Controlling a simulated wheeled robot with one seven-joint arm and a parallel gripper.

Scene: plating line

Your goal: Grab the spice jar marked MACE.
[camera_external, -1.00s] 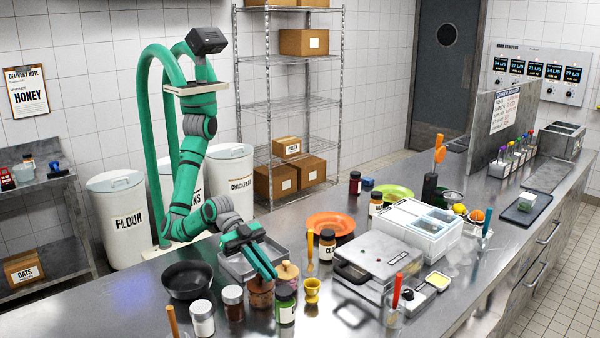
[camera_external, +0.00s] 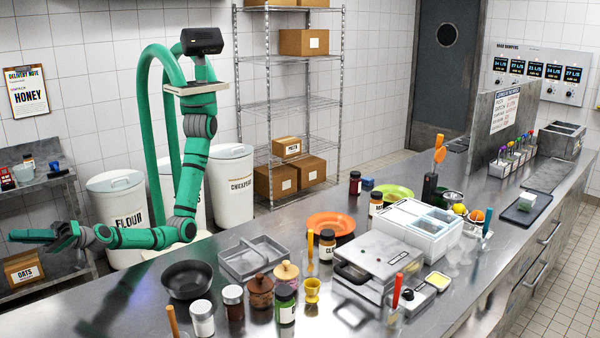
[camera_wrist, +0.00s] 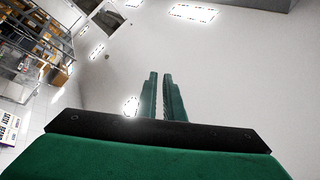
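My gripper (camera_external: 36,236) is held out at the far left in the external view, in front of the low side shelf and away from the counter. In the wrist view its two fingers (camera_wrist: 161,95) are close together with a thin gap and nothing held. I cannot read MACE on any jar. A white-labelled jar (camera_external: 202,320) and a dark jar (camera_external: 234,303) stand at the counter's front; their labels are not legible. A jar (camera_external: 327,246) with a partly readable label starting CL stands mid-counter. Another labelled jar (camera_external: 376,204) and a dark red jar (camera_external: 354,183) stand farther back.
A black pan (camera_external: 187,279), a grey divided tray (camera_external: 253,259), wooden-lidded pots (camera_external: 260,291) and a green jar (camera_external: 286,306) crowd the counter's near half. A press (camera_external: 377,270) and white bin (camera_external: 418,226) stand right. The side shelf (camera_external: 42,184) carries small items.

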